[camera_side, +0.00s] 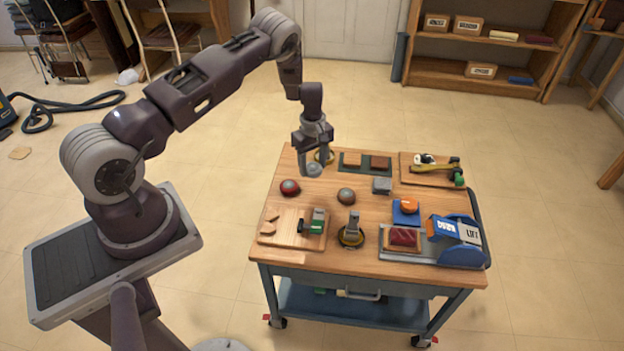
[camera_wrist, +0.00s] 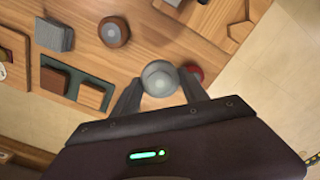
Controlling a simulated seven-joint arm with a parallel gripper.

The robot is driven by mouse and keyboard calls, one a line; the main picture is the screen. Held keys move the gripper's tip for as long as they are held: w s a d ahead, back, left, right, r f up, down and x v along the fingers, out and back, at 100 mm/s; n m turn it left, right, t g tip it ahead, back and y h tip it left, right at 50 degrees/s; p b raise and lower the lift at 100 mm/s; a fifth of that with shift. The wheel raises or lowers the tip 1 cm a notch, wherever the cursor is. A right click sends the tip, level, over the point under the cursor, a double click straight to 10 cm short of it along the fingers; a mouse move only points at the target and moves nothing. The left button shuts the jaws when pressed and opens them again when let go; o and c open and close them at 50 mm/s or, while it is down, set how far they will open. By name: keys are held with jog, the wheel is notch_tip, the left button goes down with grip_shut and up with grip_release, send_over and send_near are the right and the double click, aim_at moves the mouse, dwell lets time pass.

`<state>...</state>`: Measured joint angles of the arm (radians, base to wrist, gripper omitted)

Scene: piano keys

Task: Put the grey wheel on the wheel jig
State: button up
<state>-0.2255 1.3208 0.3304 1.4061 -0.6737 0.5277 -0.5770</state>
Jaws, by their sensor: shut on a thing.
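My gripper (camera_side: 313,172) is shut on the grey wheel (camera_side: 313,169), a small round grey piece, and holds it above the left back part of the wooden table. In the wrist view the wheel (camera_wrist: 160,76) sits between the two fingertips (camera_wrist: 158,88), its pale round face showing. I cannot tell for certain which fixture is the wheel jig. A dark round base with a yellow rim and an upright grey piece (camera_side: 352,228) stands at the table's front middle.
Near my gripper are a red round piece (camera_side: 290,187), a brownish round piece (camera_side: 346,196), a grey block (camera_side: 382,185) and a dark tray (camera_side: 366,169) with two brown blocks. A board with a green clamp (camera_side: 316,227) is front left. A blue-and-grey device (camera_side: 458,236) stands right.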

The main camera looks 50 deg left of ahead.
jog(key=s+d+n, duration=0.2)
jog(key=s+n, duration=0.4)
jog(key=s, duration=0.2)
notch_tip(320, 180, up, 2)
jog(key=n, duration=0.4)
send_over(285, 226)
notch_tip(285, 226, down, 9)
jog(key=shift+f, duration=0.1)
jog(key=shift+f, duration=0.1)
jog(key=o, duration=1.5)
